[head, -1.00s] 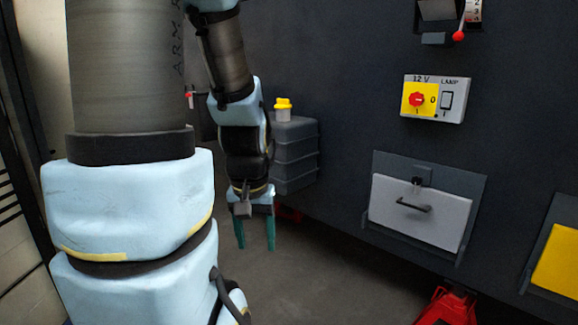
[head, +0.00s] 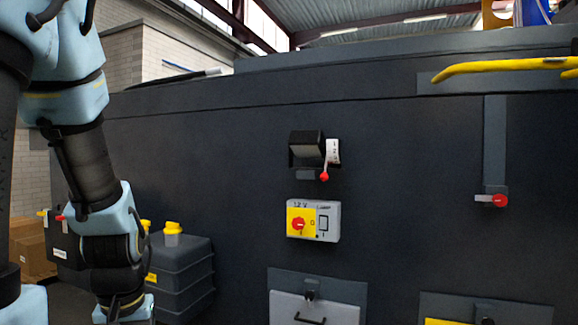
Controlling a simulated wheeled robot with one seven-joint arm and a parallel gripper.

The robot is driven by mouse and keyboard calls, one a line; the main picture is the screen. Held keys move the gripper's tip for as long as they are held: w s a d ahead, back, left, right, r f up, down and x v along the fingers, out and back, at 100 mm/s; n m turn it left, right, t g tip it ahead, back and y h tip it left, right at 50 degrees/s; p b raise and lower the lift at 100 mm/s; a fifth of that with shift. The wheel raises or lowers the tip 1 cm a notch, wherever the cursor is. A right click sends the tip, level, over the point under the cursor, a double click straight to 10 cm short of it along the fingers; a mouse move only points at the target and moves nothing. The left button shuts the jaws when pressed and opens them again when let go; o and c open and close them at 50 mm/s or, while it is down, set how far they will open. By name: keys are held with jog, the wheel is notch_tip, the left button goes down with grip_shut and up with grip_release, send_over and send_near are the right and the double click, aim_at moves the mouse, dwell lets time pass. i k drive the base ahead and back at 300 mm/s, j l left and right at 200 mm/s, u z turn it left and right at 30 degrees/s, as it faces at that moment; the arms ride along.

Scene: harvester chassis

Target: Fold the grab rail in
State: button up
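A yellow bar (head: 500,66), which looks like the grab rail, runs near level across the top right in the head view. Its left end bends down slightly, and its right end is cut off by the picture edge. Below it a dark upright strip (head: 495,140) runs down the panel to a small grey fitting with a red knob (head: 498,200). My arm hangs at the far left, well away from the rail. The top of my gripper's body just shows at the bottom edge; its fingers are out of the picture.
The dark chassis wall (head: 400,150) carries a lever box (head: 306,148) with a red-tipped handle, a 12 V switch box (head: 313,220) and a grey flap (head: 320,308) with a handle. A dark tank (head: 180,270) with a yellow cap stands beside my arm.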

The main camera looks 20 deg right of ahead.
aim_at(552, 63)
jog(key=z, duration=2.35)
